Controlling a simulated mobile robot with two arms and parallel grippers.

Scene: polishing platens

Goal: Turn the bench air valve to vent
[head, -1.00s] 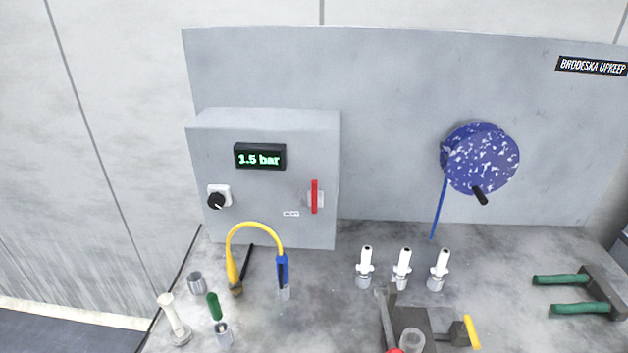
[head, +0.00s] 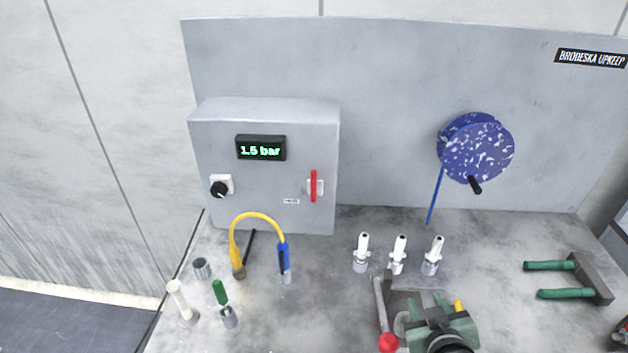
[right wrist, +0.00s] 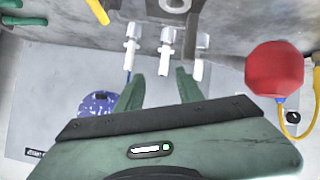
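The bench air valve is a red lever (head: 314,186) on a white base on the grey control box (head: 265,112). The lever stands upright. A small label (head: 291,201), too small to read surely, sits to its lower left. The display (head: 261,149) reads 1.5 bar. My right gripper (head: 447,308) is low at the front of the bench, right of and well apart from the valve. In the right wrist view its green fingers (right wrist: 158,80) are spread with nothing between them. My left gripper is not in view.
A black knob (head: 220,187) is left of the lever. A yellow hose (head: 257,215) arches before the box. Several white-topped fittings (head: 398,254) stand in a row. A red ball-ended lever (head: 387,340) is beside my gripper. A blue speckled reel (head: 477,148) hangs on the panel.

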